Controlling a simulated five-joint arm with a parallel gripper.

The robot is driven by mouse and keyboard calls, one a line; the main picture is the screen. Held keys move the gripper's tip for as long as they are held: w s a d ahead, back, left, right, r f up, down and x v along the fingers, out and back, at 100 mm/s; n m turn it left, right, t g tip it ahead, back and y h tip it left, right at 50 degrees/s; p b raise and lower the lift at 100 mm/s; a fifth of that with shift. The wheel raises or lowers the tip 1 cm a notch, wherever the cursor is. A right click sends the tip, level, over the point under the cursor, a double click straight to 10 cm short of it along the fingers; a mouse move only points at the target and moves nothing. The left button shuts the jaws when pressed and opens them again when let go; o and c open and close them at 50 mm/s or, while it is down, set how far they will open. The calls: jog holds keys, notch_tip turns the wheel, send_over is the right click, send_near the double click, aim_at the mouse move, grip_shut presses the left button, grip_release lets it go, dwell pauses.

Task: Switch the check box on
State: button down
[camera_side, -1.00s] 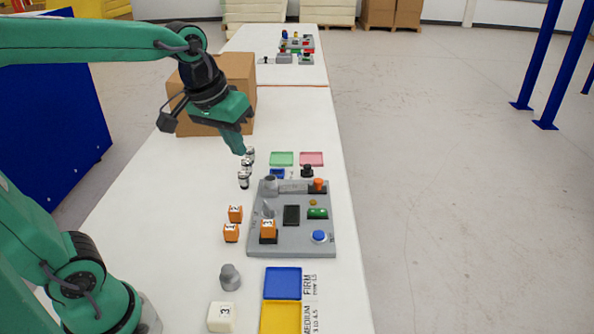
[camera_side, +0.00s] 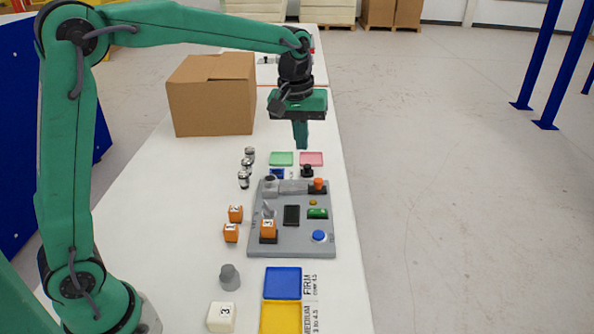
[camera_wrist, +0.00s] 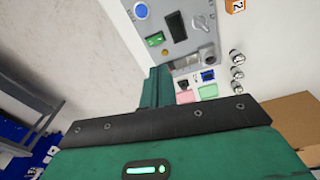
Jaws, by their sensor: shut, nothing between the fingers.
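My gripper (camera_side: 301,146) is shut and empty, pointing down in the air over the far end of the work area, near the green tray and the pink tray. In the wrist view its fingers (camera_wrist: 156,88) are together. No part is clearly labelled as the check box. A small blue box (camera_side: 277,173) and a small black knob-like part (camera_side: 307,171) sit just beyond the grey panel (camera_side: 283,241); both show in the wrist view, the blue box (camera_wrist: 208,75) beside the black part (camera_wrist: 184,85). The panel carries a lever, dark screen, green part, blue button and orange-topped part.
The green tray (camera_side: 281,158) and pink tray (camera_side: 311,158) lie behind the panel. A cardboard box (camera_side: 212,100) stands at the back left. Blue (camera_side: 282,283) and yellow (camera_side: 280,318) trays lie in front.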

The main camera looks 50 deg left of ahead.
jog(key=n+g, duration=0.1)
jog(key=n, duration=0.1)
send_over(322, 210)
notch_tip(322, 210, down, 6)
jog(key=shift+f, duration=0.2)
notch_tip(322, 210, down, 14)
dwell(1.0)
jog(key=shift+w+d+f+g, duration=0.1)
jog(key=shift+f+g, duration=0.05)
jog(key=shift+g, duration=0.15)
dwell(0.5)
jog(key=shift+s+a+r, duration=0.3)
jog(key=shift+s+a, duration=0.25)
